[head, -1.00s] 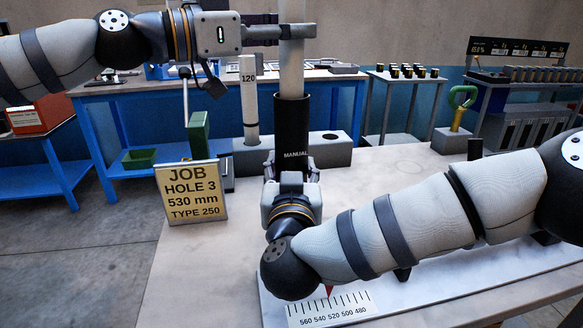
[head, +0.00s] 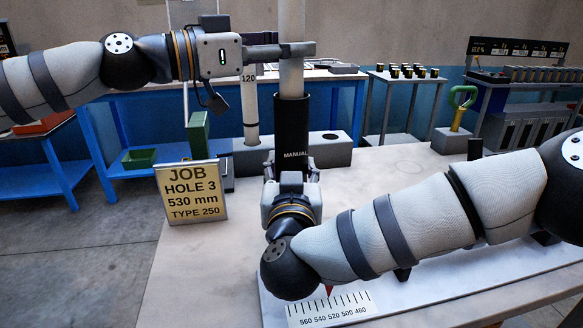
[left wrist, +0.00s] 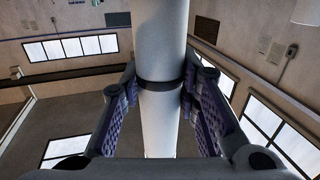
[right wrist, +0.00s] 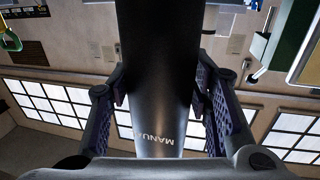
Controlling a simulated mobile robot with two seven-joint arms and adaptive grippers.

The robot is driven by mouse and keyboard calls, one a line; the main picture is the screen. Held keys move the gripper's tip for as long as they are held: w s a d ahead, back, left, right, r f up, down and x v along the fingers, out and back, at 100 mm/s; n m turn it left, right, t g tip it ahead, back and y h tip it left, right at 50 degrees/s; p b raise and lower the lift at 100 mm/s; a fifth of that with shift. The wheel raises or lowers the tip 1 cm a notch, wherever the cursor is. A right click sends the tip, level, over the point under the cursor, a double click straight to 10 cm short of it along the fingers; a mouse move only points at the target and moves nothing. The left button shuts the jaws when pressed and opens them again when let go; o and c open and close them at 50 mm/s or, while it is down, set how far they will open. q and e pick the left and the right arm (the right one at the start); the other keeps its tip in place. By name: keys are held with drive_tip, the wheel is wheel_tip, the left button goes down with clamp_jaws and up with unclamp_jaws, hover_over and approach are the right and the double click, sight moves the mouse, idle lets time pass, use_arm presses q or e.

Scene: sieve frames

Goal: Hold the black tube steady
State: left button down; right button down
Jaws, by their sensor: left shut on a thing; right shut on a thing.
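The black tube (head: 291,122), marked MANUAL, stands upright above the table. A pale tube (head: 292,75) rises from its top and runs out of the head view. My right gripper (head: 290,174) is shut on the lower part of the black tube, which also fills the middle of the right wrist view (right wrist: 158,70). My left gripper (head: 292,50) is shut on the pale tube, above the black tube's rim. The left wrist view shows the pale tube (left wrist: 160,110) with a dark band between the fingers. The black tube's lower end is hidden by my right gripper and arm.
A job card (head: 192,192) reads hole 3, 530 mm, type 250. A grey block (head: 330,152) with holes stands behind, holding a tube marked 120 (head: 250,105). A scale (head: 330,310) with a red pointer lies in front.

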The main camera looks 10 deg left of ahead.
idle(0.3)
use_arm(q)
drive_tip(key=shift+f, duration=1.25)
drive_tip(key=c, duration=1.1)
unclamp_jaws()
drive_tip(key=v, duration=1.2)
